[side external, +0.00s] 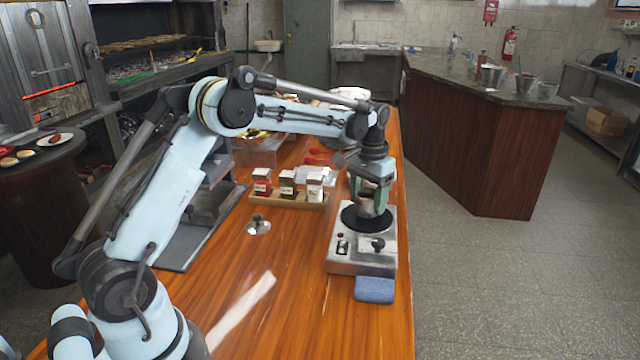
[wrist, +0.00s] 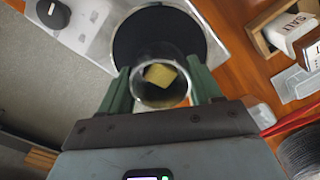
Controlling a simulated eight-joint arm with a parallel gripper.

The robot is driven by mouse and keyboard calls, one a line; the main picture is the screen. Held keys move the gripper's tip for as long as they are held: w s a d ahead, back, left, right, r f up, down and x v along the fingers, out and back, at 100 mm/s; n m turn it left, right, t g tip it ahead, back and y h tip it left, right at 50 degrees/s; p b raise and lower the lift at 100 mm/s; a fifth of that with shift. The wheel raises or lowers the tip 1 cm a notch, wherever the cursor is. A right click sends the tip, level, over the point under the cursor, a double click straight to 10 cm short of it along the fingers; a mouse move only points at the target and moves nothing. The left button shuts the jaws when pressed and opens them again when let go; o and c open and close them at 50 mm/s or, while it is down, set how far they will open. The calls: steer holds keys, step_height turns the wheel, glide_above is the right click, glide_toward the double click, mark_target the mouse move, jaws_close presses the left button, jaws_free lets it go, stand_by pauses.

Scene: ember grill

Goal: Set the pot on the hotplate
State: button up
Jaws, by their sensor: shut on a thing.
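The hotplate (side external: 350,262) is a silver-grey box with a round black plate, standing near the table's right edge in the side view. Its black plate (wrist: 135,38) fills the upper middle of the wrist view. The pot (side external: 365,207) is small, metallic and upright, directly over the black plate. I cannot tell whether its base touches the plate. In the wrist view the pot (wrist: 163,97) shows its open mouth with a yellow piece inside. My gripper (side external: 372,186) points down, and its green fingers (wrist: 158,68) are shut on the pot from both sides.
A blue sponge (side external: 374,290) lies against the hotplate's front. A small metal lid (side external: 258,227) lies left on the table (side external: 300,290). A wooden rack (side external: 288,201) with several spice jars stands behind left. The table's front is clear.

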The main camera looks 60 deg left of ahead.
steer(key=shift+f, duration=0.35)
steer(key=shift+f, duration=0.1)
steer(key=o, duration=1.3)
steer(key=shift+o, duration=0.2)
step_height(320, 180, up, 12)
steer(key=s+d+r+m+t, duration=0.1)
steer(key=s+d+t, duration=0.55)
steer(key=s, duration=0.85)
steer(key=s+d+f, duration=0.3)
steer(key=s+f, duration=0.2)
steer(key=s, duration=0.1)
steer(key=shift+s+d+f+m+t, duration=0.2)
steer(key=shift+s+d+m+t, duration=0.1)
steer(key=shift+d+m+t, duration=0.1)
